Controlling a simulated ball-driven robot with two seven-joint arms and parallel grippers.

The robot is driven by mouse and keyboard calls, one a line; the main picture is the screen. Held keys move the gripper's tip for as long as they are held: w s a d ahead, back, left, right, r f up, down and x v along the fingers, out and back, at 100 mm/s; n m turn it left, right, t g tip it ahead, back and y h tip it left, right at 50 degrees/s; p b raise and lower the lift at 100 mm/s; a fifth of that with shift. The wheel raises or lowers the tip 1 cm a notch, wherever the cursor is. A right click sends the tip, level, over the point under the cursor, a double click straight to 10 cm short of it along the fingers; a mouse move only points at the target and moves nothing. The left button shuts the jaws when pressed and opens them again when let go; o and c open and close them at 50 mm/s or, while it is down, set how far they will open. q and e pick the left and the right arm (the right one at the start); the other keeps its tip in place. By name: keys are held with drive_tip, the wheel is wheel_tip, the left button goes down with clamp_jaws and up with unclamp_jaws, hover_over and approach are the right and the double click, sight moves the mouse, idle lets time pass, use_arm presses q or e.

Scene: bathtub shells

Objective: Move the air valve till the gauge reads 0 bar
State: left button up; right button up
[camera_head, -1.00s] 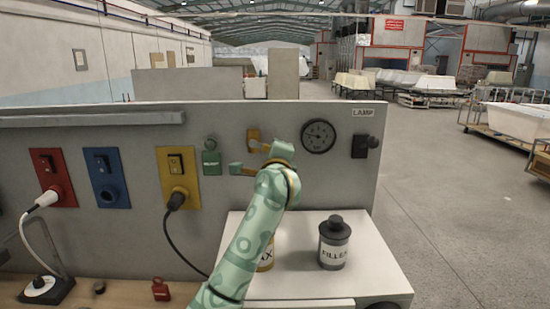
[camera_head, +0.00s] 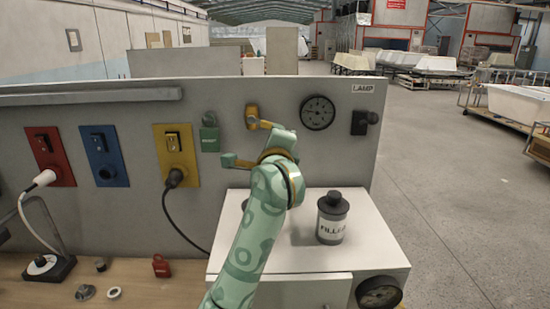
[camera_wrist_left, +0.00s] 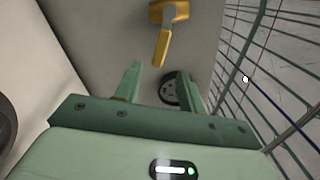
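The air valve (camera_head: 252,112) is a yellow fitting on the grey panel. Its yellow lever (camera_wrist_left: 162,46) shows in the left wrist view, angled away from the valve body. The round dark gauge (camera_head: 318,113) is right of the valve. Its needle is too small to read; the gauge also shows in the left wrist view (camera_wrist_left: 171,88), partly behind a finger. My left gripper (camera_head: 247,143) is just below and in front of the valve. In the left wrist view its green fingers (camera_wrist_left: 160,82) are apart and empty, with the lever beyond them. My right gripper is out of view.
A dark-lidded filler can (camera_head: 332,220) stands on the white cabinet below the gauge. A lamp switch (camera_head: 362,122) is to the gauge's right. A green padlock (camera_head: 209,133) hangs left of the valve. Red, blue and yellow sockets (camera_head: 176,160) line the panel's left, with a black cable hanging.

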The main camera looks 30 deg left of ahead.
use_arm(q)
drive_tip(key=v, duration=0.8)
drive_tip(key=shift+s+b, duration=0.25)
drive_tip(key=shift+b, duration=0.1)
drive_tip(key=shift+d, duration=0.15)
